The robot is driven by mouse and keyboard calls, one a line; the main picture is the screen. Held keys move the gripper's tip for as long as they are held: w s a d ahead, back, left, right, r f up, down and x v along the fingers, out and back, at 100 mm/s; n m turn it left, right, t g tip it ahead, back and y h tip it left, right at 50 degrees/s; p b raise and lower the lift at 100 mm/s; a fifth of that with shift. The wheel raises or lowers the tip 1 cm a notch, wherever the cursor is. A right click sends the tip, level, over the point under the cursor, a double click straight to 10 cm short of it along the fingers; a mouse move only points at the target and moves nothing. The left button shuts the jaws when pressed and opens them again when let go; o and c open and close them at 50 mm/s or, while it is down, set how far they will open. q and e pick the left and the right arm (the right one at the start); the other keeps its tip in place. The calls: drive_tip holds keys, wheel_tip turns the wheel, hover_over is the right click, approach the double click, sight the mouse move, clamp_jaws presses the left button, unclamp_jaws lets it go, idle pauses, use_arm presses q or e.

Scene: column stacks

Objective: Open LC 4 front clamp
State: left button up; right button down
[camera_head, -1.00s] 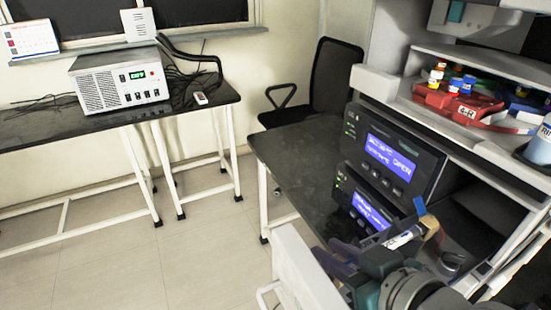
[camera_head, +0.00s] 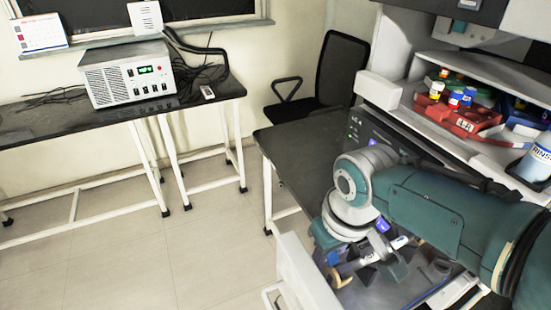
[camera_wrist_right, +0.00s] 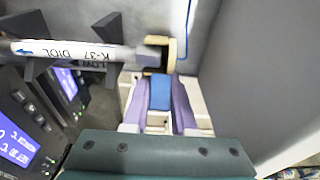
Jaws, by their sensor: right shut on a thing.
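A white column (camera_wrist_right: 75,50) with printed lettering lies across the left of the right wrist view, in dark holders (camera_wrist_right: 32,70). A tan, bracket-like end piece (camera_wrist_right: 172,55) stands at its right end. Below that, a blue tab (camera_wrist_right: 160,92) sits between the two purple fingers of my right gripper (camera_wrist_right: 160,84), which is shut on it. I cannot tell whether the clamp is open. In the head view my right gripper (camera_head: 345,262) is low beside the stack, partly hidden by its own wrist. My left gripper is not in view.
Lit instrument displays (camera_wrist_right: 15,147) are left of the fingers, and a plain grey panel (camera_wrist_right: 248,80) is close on their right. A red rack (camera_head: 462,122) with small bottles and a rinse bottle (camera_head: 537,160) stand on the shelf. The floor at left is free.

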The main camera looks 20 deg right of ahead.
drive_tip(key=shift+f+g+b, duration=0.35)
drive_tip(key=shift+g+b, duration=0.55)
drive_tip(key=c, duration=0.7)
unclamp_jaws()
drive_tip(key=shift+r, duration=0.1)
